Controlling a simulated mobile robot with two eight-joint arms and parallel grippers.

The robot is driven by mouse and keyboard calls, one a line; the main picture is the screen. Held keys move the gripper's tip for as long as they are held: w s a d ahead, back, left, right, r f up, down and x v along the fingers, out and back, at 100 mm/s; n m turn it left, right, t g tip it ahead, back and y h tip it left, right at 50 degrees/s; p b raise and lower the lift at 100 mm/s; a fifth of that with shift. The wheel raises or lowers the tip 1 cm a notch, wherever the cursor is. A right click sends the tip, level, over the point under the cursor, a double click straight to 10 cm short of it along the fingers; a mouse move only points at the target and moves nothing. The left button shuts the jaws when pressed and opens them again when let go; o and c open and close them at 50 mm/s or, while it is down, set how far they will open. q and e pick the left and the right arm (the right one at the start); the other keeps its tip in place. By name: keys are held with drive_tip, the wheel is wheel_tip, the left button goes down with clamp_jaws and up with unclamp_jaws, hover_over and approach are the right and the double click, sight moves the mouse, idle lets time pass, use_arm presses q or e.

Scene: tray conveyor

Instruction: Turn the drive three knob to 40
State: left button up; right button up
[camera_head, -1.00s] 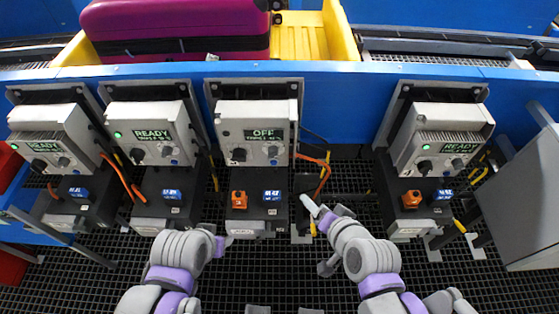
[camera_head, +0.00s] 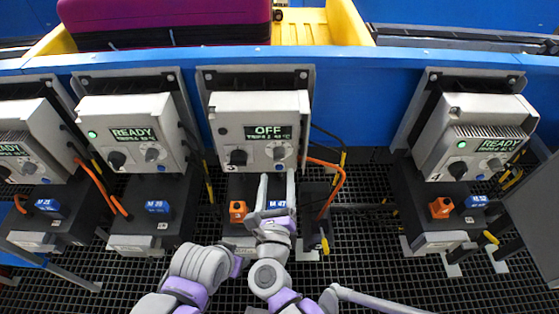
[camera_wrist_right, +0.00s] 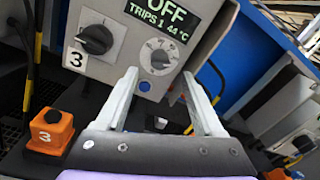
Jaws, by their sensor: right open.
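The drive three box (camera_head: 257,120) is grey, labelled 3, with a display reading OFF. It carries a black selector knob (camera_head: 238,158) on the left and a smaller grey dial knob (camera_head: 279,153) with scale marks on the right. In the right wrist view the grey dial (camera_wrist_right: 160,56) lies ahead between my fingertips, and the black knob (camera_wrist_right: 95,39) is left of them. My right gripper (camera_head: 277,178) is open and empty, just below the dial; its fingers also show in the wrist view (camera_wrist_right: 160,76). My left arm shows low in the head view, but I see no fingers.
An orange button box (camera_head: 238,211) sits below drive three on the left. Similar drive boxes stand left (camera_head: 130,135) and right (camera_head: 475,140), showing READY. An orange cable (camera_head: 340,185) loops at drive three's right. A purple suitcase (camera_head: 165,20) lies in a yellow tray behind.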

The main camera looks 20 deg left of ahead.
sight(278, 160)
drive_tip(key=x, duration=0.6)
drive_tip(key=shift+w+a, duration=0.1)
drive_tip(key=shift+w, duration=0.1)
clamp_jaws()
